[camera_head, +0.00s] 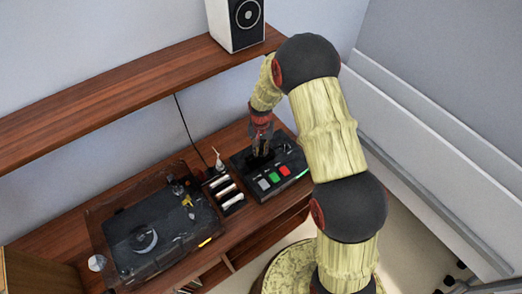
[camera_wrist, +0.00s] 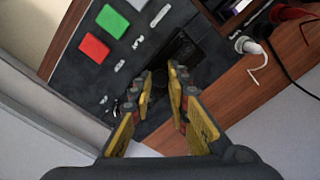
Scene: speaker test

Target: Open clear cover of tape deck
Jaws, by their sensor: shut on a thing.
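The tape deck (camera_head: 248,172) is a flat dark unit on the wooden shelf, with grey, green and red buttons along its front. My gripper (camera_head: 261,152) points down at the deck's back half, behind the buttons. In the wrist view my gripper (camera_wrist: 161,82) has its yellow-padded fingers a little apart, closed on a thin dark part at the deck. This appears to be the clear cover, whose edges are hard to make out. A dark recess (camera_wrist: 183,50) shows just beyond the fingertips. I cannot tell how far the cover is tilted.
A turntable (camera_head: 150,232) under a clear lid stands left of the deck. Between them is a small unit with several white sliders (camera_head: 222,186) and a white plug (camera_head: 218,158) with a cable. A speaker (camera_head: 236,22) stands on the upper shelf (camera_head: 130,85). A pale wall panel is at right.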

